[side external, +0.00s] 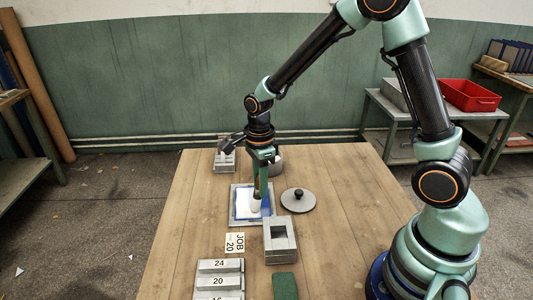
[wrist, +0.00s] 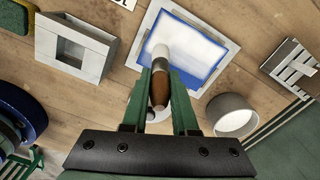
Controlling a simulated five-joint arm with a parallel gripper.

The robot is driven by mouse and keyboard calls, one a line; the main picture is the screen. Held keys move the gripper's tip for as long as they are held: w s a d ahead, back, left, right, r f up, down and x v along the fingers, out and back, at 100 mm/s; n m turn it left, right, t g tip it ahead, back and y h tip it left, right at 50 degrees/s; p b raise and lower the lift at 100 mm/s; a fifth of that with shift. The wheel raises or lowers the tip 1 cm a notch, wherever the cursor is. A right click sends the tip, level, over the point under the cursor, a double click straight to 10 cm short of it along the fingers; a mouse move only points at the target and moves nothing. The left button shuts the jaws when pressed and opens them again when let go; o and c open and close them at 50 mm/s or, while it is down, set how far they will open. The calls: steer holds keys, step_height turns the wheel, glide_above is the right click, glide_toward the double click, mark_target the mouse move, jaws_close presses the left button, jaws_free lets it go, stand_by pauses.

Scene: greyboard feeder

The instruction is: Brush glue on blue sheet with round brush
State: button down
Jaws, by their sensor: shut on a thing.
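My gripper (wrist: 160,72) is shut on the round brush (wrist: 159,88), which has a brown handle and a thick pale head. The brush points down over the blue sheet (wrist: 203,79); its pale head (side external: 255,206) also shows in the side external view. I cannot tell whether the bristles touch the sheet. The sheet lies in a shallow grey tray (side external: 233,217). A broad white coat covers most of the sheet, leaving blue along the edges. A grey round pot (wrist: 234,113) stands to the right in the wrist view, partly hidden behind my gripper in the side external view.
A round lid with a black knob (side external: 298,201) lies right of the tray. A grey box with a square opening (side external: 280,250) stands in front. A "JOB 20" card (side external: 235,243), numbered blocks (side external: 219,281), a green pad (side external: 285,286) and a slotted rack (side external: 224,160) are nearby.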

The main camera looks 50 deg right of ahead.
steer(key=shift+w+d, duration=3.25)
steer(key=shift+w+d+r, duration=0.2)
steer(key=shift+r, duration=0.05)
step_height(320, 180, up, 8)
steer(key=shift+f, duration=0.25)
steer(key=shift+s, duration=0.1)
